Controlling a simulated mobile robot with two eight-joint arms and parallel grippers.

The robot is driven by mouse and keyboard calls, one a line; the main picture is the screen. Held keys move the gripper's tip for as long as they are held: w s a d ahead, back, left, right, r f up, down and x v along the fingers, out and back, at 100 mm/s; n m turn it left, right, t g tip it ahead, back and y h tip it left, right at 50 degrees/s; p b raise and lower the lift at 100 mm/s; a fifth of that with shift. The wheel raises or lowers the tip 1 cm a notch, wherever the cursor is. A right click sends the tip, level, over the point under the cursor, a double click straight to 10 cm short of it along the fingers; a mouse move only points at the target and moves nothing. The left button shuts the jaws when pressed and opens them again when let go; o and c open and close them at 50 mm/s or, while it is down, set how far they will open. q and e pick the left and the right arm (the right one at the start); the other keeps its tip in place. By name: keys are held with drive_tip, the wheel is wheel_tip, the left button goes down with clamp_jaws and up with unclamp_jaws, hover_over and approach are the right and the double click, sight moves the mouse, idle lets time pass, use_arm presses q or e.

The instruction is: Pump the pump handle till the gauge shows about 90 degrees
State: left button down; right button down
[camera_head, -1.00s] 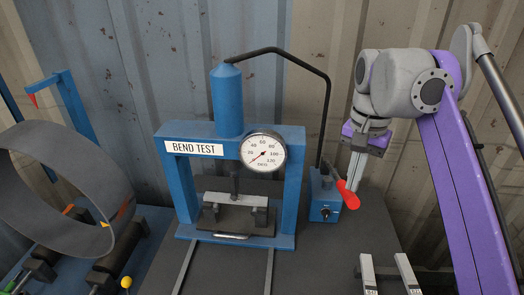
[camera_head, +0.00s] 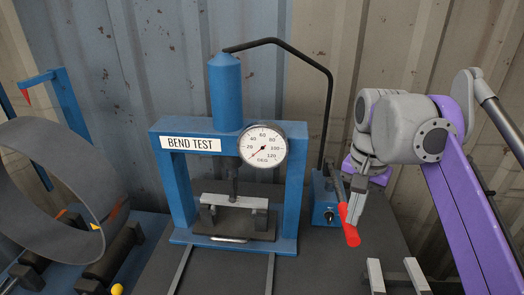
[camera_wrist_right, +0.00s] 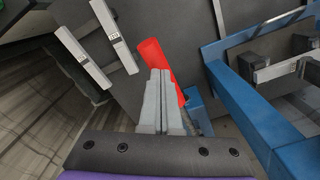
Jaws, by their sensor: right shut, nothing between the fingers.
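The blue pump box (camera_head: 325,207) stands right of the bend-test press. Its handle has a red grip (camera_head: 351,235), tilted down toward me. My right gripper (camera_head: 354,221) is shut and empty. Its fingertips point down and overlap the red grip; whether they touch it I cannot tell for sure. In the right wrist view the shut fingers (camera_wrist_right: 163,72) lie in front of the red grip (camera_wrist_right: 152,52). The round white gauge (camera_head: 264,135) on the press has its needle low at the left, below the 20 mark, near the zero end. My left gripper is out of view.
The blue press frame (camera_head: 180,198) labelled BEND TEST holds a grey bar (camera_head: 236,201) on supports. A black hose (camera_head: 300,58) arches from cylinder to pump. Metal rails (camera_head: 375,275) lie at front right. A large grey pipe ring (camera_head: 105,215) stands at left.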

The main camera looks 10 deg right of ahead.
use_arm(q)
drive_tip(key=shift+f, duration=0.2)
use_arm(e)
drive_tip(key=shift+f, duration=0.3)
